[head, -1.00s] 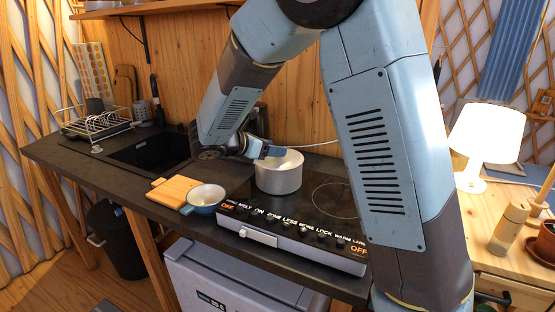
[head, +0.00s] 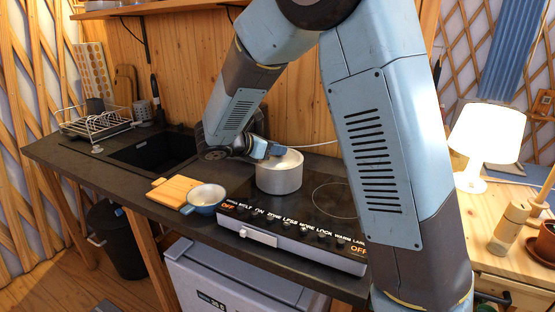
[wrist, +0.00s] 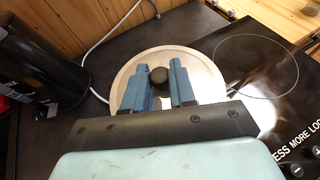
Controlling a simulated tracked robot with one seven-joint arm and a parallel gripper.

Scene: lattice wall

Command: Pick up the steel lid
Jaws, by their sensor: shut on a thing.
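The steel lid (wrist: 207,78) shows in the wrist view as a round pale metal disc with a dark round knob (wrist: 159,78) at its middle. My gripper (wrist: 161,73) has its two blue fingers on either side of the knob and is shut on it. The near part of the lid is hidden behind my fingers and gripper body. In the head view the lid (head: 291,157) is seen edge-on at the top of the grey pot (head: 279,179), and I cannot tell any gap between them. My gripper (head: 277,151) reaches over the pot from the left.
The pot stands at the back left of the black hob (head: 318,215). A blue bowl (head: 205,198) and a wooden board (head: 175,190) lie to its left, near the sink (head: 155,152). A black cylindrical appliance (wrist: 35,65) stands left of the lid in the wrist view.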

